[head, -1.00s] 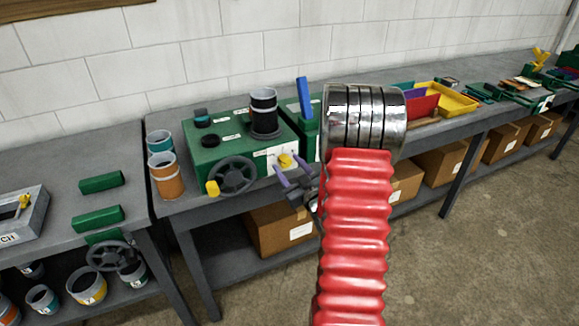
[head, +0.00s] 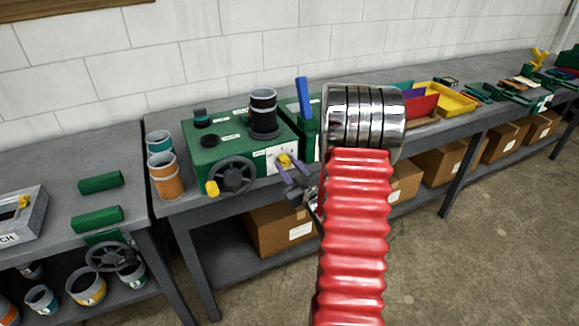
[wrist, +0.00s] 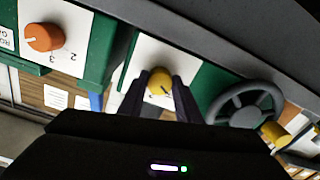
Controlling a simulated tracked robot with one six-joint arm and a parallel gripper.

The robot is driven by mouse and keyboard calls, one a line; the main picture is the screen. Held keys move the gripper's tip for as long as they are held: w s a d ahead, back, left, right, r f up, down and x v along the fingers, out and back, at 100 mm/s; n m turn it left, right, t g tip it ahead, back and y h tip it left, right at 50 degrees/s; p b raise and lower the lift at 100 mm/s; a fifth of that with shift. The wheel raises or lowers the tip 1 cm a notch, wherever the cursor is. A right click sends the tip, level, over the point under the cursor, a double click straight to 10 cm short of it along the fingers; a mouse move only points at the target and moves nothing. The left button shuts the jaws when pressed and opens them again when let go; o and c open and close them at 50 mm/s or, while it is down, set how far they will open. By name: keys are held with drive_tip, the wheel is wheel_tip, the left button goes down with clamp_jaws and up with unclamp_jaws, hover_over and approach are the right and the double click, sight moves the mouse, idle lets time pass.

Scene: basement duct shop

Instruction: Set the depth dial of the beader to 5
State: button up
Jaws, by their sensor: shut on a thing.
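The beader is a green machine (head: 212,165) on the bench in the head view. Its yellow depth dial (head: 285,160) sits on a white plate (head: 270,163) on its front face. My gripper (head: 289,165) is at the dial, with its purple fingers on either side. In the wrist view the yellow dial (wrist: 159,82) is between the dark fingertips of my gripper (wrist: 160,90), which are shut on it. The dial's pointer shows only as a small light mark, and most of the scale numbers are hidden by the fingers, so I cannot read its setting.
A grey handwheel (head: 232,175) with a yellow knob is left of the dial. An orange dial (wrist: 44,37) on a neighbouring green machine shows in the wrist view. A blue lever (head: 304,97) stands behind my arm. Orange and teal cans (head: 165,177) stand at the bench's left end.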

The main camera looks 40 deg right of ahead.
drive_tip(key=shift+m, duration=0.5)
drive_tip(key=m, duration=1.2)
drive_tip(key=shift+m, duration=0.4)
drive_tip(key=m, duration=0.5)
drive_tip(key=shift+m+h, duration=0.3)
drive_tip(key=shift+h, duration=0.1)
drive_tip(key=m, duration=0.5)
drive_tip(key=shift+f, duration=0.1)
drive_tip(key=o, duration=1.1)
drive_tip(key=shift+a, duration=0.1)
drive_tip(key=shift+c, duration=0.2)
